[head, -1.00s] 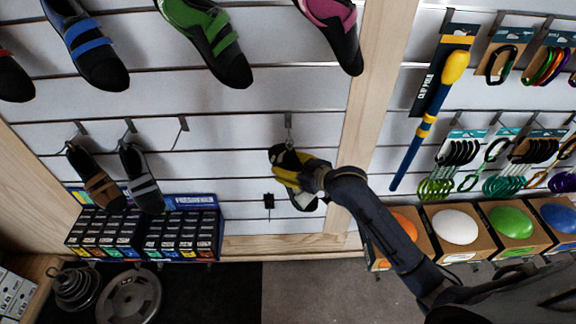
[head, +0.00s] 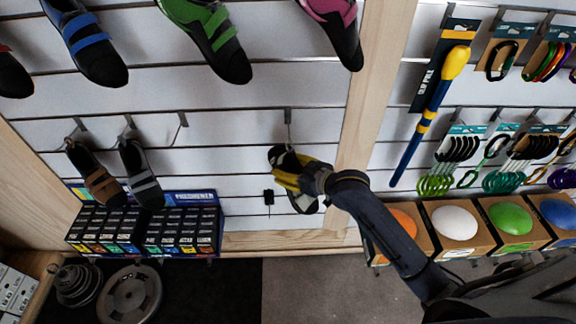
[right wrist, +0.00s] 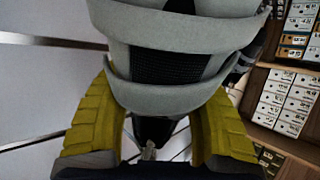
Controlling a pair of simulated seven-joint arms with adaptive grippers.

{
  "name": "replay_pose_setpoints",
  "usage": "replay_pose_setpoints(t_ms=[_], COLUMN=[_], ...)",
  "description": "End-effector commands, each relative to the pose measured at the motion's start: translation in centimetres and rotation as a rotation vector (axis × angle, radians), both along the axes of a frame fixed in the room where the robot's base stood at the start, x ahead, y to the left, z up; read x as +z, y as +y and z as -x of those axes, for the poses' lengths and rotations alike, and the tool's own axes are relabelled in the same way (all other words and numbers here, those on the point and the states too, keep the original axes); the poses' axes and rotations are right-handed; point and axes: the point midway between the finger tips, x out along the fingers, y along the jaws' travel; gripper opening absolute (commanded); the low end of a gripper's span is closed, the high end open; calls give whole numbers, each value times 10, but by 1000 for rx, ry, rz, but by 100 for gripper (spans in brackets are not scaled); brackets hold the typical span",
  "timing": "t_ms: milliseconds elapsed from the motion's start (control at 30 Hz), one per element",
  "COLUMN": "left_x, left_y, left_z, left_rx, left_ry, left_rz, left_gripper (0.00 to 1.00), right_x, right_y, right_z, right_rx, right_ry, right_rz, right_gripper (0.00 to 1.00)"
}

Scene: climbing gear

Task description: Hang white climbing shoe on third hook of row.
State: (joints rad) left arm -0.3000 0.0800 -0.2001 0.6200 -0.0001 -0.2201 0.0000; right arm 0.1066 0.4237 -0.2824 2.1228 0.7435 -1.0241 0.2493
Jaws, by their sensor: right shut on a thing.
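My right gripper (head: 294,177) has its yellow fingers shut on the white climbing shoe, pale with dark parts, which hangs toe down just below a hook (head: 288,122) at the right of the lower row. The shoe's top meets the hook's lower end in the picture; I cannot tell whether it is looped on. In the right wrist view the shoe (right wrist: 180,62) shows light grey straps over dark mesh between the fingers. Another bare hook (head: 183,124) is further left. A brown shoe (head: 97,178) and a dark grey-strapped shoe (head: 143,178) hang left of it. My left gripper is out of view.
Blue, green and pink shoes hang above (head: 210,38). A wooden post (head: 365,110) stands right of the held shoe, with a yellow-blue clip pole (head: 431,115) beyond it. Small boxes (head: 145,232) sit at lower left. The slat wall between the bare hooks is clear.

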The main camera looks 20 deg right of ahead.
Motion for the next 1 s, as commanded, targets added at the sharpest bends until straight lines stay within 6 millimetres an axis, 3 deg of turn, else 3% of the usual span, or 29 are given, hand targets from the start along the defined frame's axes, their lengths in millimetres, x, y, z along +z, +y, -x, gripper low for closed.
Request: replay_pose_setpoints(t_ms=[600, 1000], left_x=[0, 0], left_y=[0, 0], left_z=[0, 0], left_rx=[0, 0], left_ry=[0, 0], left_rz=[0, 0], left_gripper=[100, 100], right_x=[1, 4], right_y=[3, 13], right_z=[11, 48], right_rx=[0, 2], right_ry=[-1, 0], right_rz=[0, -1], right_gripper=[18, 18])
